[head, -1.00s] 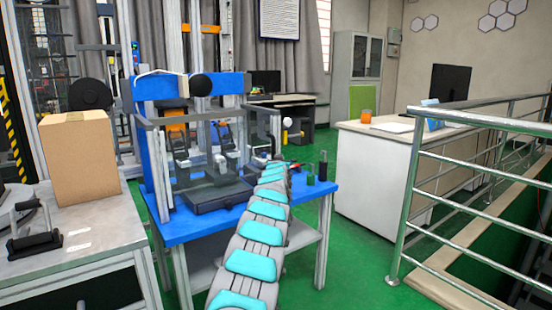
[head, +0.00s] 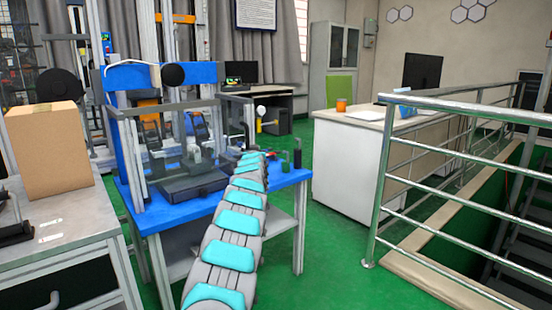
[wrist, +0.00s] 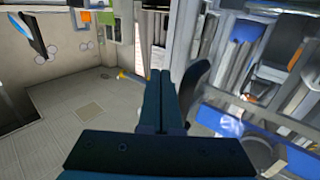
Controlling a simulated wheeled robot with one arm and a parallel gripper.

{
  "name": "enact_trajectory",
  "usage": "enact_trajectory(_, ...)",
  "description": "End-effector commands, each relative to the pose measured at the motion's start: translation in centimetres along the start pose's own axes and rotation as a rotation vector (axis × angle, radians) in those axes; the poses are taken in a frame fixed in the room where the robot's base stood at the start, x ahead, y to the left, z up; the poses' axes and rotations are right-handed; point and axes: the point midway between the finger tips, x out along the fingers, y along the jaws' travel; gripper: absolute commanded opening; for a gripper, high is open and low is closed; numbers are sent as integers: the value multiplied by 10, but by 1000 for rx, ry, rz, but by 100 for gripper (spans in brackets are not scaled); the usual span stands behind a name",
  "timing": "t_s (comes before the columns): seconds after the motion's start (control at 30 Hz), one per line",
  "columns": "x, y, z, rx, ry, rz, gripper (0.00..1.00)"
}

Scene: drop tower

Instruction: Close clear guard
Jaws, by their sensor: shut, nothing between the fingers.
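The clear guard (head: 182,150) is a see-through box with grey frame edges. It stands on the blue table (head: 215,205), around the dark base and clamps of the test rig. Its right side, near a grey upright, is partly behind my arm, and I cannot tell how far it stands open. My gripper shows in the wrist view (wrist: 160,75), with its two dark fingers together and nothing between them. In the head view the end of my arm reaches the guard's right side, and the fingers are too small to make out. Contact with the guard cannot be told.
A cardboard box (head: 50,150) sits on the grey bench at left. Small dark posts (head: 298,152) stand at the table's right end. A white desk (head: 355,165) and metal railing (head: 385,190) are at right. Green floor (head: 315,260) lies free between the table and railing.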

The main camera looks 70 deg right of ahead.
Motion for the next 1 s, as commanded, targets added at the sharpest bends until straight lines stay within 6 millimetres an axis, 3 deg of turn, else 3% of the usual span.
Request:
enact_trajectory(0.6,-50,48,-4,9,5,12,0)
enact_trajectory(1.0,-75,68,-3,7,4,12,0)
